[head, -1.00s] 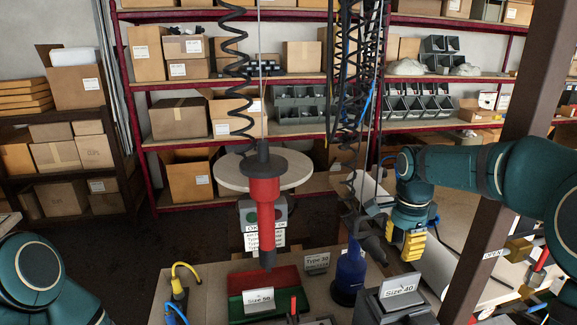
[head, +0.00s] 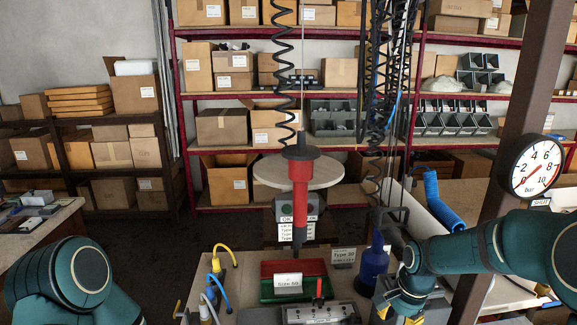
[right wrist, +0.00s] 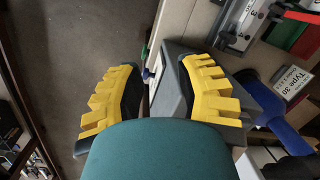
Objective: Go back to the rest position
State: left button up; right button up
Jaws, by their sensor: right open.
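My right gripper (head: 398,316) is at the bottom edge of the head view, its yellow fingertips partly cut off. In the right wrist view the gripper (right wrist: 160,95) has its two yellow toothed fingers wide apart with nothing held between them. The fingers hang above the floor and a grey bin (right wrist: 172,88), which lies partly behind the right-hand finger; I cannot tell if they touch. Of my left arm only a teal link shows at the lower left of the head view; the left gripper is out of view.
A red hanging screwdriver (head: 300,190) hangs over the bench near a red and green bin (head: 315,268). A blue bottle (head: 373,265) stands close to my right arm. A post and pressure gauge (head: 535,167) are at the right. Dark floor (head: 215,225) is open behind.

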jog(key=s+a+f+n+y+b, duration=0.1)
jog(key=s+a+f+n, duration=0.2)
jog(key=s+f, duration=0.3)
jog(key=s+a+f+n+t+b, duration=0.1)
jog(key=s+a+f+n+b, duration=0.1)
jog(key=s+a+f, duration=0.4)
jog(key=s+a+f+n+y+b, duration=0.1)
jog(key=s+a+f+n, duration=0.4)
jog(key=f, duration=0.8)
jog(key=shift+s+a+t+y, duration=0.2)
jog(key=shift+s+t+y, duration=0.1)
jog(key=shift+s, duration=0.3)
